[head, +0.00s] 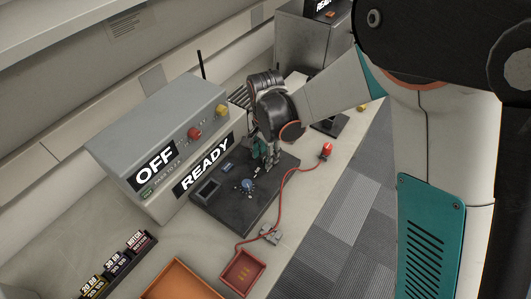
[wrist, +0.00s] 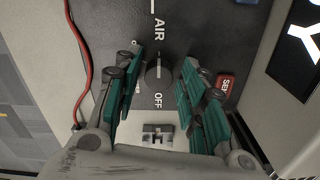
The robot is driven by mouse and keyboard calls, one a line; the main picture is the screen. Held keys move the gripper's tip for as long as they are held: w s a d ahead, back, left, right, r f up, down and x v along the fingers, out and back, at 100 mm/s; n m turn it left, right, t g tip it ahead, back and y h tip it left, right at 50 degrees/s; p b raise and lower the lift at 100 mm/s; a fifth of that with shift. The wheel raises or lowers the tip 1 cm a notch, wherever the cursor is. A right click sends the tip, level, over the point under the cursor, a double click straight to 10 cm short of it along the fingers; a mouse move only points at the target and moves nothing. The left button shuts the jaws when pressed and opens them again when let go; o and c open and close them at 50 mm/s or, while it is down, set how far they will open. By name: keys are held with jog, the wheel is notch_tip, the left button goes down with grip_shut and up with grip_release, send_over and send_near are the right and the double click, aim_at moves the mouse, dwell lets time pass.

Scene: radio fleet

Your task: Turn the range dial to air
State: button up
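The dark range dial (wrist: 158,73) sits in the middle of the wrist view on a dark panel (wrist: 195,25). The white word AIR stands above the dial in that picture and the word OFF below it. A pale line runs upright on the dial's face; which end is its pointer I cannot tell. My gripper (wrist: 154,88) is open, its green-padded fingers on either side of the dial with gaps showing. In the head view my gripper (head: 269,162) is low over the right part of the dark panel (head: 235,213), and it hides the dial.
A red SEND button (wrist: 226,83) is just right of the fingers. A red cable (wrist: 85,65) runs left of the panel. A grey console (head: 160,125) reading OFF and READY stands behind the panel. Orange (head: 180,280) and red (head: 243,271) trays lie in front.

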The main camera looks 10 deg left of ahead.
dwell(0.3)
notch_tip(320, 180, up, 12)
dwell(0.5)
dwell(0.3)
